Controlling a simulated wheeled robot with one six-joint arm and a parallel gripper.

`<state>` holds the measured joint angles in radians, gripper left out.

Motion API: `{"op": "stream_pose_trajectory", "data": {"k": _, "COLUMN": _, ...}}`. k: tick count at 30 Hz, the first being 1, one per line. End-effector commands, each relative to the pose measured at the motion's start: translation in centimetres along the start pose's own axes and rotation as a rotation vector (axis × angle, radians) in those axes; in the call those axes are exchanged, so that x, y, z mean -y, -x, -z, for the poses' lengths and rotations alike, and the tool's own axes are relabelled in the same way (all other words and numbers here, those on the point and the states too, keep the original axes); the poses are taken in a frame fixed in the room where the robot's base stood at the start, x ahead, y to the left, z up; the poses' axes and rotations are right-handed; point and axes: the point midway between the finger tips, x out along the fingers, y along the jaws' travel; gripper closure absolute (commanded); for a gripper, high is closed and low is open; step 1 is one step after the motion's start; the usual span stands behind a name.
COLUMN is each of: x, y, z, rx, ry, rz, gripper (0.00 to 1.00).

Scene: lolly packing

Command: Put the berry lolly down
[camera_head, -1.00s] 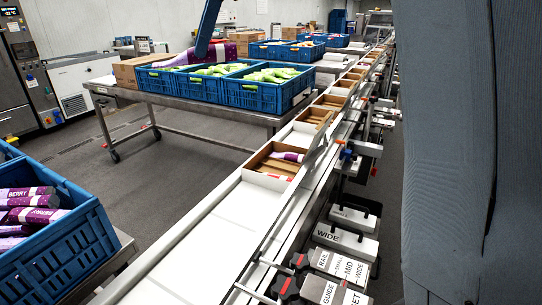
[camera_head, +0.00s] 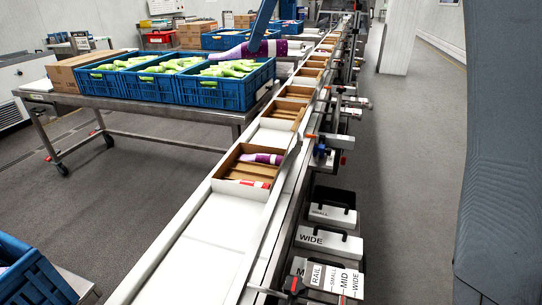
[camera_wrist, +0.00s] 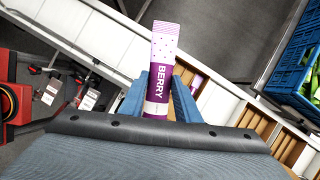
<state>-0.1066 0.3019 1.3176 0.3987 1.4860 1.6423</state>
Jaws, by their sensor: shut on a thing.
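The berry lolly (camera_wrist: 158,75), a purple and pale pink tube marked BERRY, is held between the two blue fingers of my gripper (camera_wrist: 159,103) in the wrist view. Its pale dotted end points away from the gripper.
Blue crates (camera_head: 243,95) of green lollies stand on a metal table left of the conveyor. Another blue crate (camera_head: 35,285) is at the bottom left. More cartons (camera_head: 296,92) line the belt. Labelled parts (camera_head: 328,240) hang at its right side. The near belt is bare.

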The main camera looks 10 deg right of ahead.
Motion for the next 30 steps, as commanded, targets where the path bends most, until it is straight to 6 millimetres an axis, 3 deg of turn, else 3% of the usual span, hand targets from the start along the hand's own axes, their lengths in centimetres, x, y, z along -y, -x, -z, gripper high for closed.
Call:
{"op": "stream_pose_trajectory", "data": {"k": 9, "x": 9.3, "y": -13.9, "z": 5.1, "rx": 0.015, "ry": -0.171, "rz": 0.059, "gripper": 0.94}}
{"op": "stream_pose_trajectory", "data": {"k": 15, "x": 12.9, "y": -22.9, "z": 9.6, "rx": 0.008, "ry": -0.283, "rz": 0.11, "gripper": 0.94}}
{"op": "stream_pose_trajectory", "data": {"k": 18, "x": 13.8, "y": -26.2, "z": 11.3, "rx": 0.001, "ry": -0.322, "rz": 0.131, "gripper": 0.94}}
{"op": "stream_pose_trajectory", "data": {"k": 21, "x": 14.2, "y": -28.4, "z": 12.5, "rx": -0.004, "ry": -0.349, "rz": 0.145, "gripper": 0.94}}
{"op": "stream_pose_trajectory", "data": {"k": 30, "x": 14.6, "y": -32.4, "z": 14.3, "rx": -0.009, "ry": -0.367, "rz": 0.155, "gripper": 0.94}}
